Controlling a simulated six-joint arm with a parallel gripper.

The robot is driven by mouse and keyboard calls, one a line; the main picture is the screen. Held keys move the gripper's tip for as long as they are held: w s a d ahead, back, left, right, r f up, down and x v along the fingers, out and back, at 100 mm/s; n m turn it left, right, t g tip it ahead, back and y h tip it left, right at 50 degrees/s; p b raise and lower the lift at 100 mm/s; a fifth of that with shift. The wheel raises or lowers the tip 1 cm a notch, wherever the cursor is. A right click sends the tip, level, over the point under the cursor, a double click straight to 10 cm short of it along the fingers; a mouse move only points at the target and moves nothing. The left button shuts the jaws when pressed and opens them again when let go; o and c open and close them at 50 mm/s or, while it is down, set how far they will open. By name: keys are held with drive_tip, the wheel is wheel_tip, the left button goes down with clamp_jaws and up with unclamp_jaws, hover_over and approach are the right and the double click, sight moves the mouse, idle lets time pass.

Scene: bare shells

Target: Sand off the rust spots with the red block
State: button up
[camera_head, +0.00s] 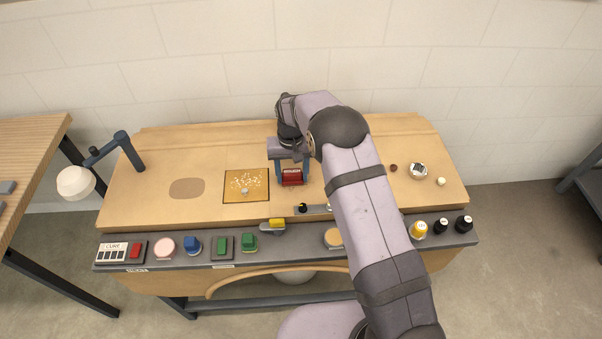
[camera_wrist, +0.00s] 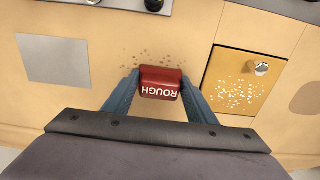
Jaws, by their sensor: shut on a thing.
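The red block (camera_head: 292,179), lettered ROUGH, is between the two blue-grey fingers of my gripper (camera_head: 292,172). In the wrist view, my gripper (camera_wrist: 160,92) is shut on the red block (camera_wrist: 160,80) from both sides. Small brown specks (camera_wrist: 148,58) lie on the wooden top around the far edge of the block; part of that patch may be hidden under it. I cannot tell whether they are rust spots or loose grit. The block is low over the wood; whether it touches is unclear.
A plain grey square plate (camera_wrist: 55,58) lies left of the block in the wrist view. An ochre square (camera_head: 246,196) with pale grains and a small metal knob lies left of my gripper. A front ledge (camera_head: 180,259) carries several coloured blocks and jars. A lamp (camera_head: 75,181) stands at left.

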sight(316, 182)
drive_tip(key=shift+a, duration=1.7)
drive_tip(key=shift+s+d, duration=0.1)
drive_tip(key=shift+d, duration=5.3)
drive_tip(key=shift+s+a+f, duration=0.1)
drive_tip(key=shift+s+a, duration=0.3)
drive_tip(key=shift+a, duration=5.1)
drive_tip(key=shift+d+p, duration=0.4)
drive_tip(key=shift+d, duration=4.9)
wheel_tip(316, 182, up, 2)
drive_tip(key=shift+w+d+r+p, duration=0.1)
drive_tip(key=shift+r+p, duration=0.1)
drive_tip(key=shift+p, duration=0.4)
drive_tip(key=shift+r+p, duration=0.5)
drive_tip(key=shift+r, duration=0.3)
drive_tip(key=shift+r+p, duration=1.45)
drive_tip(key=shift+r, duration=0.7)
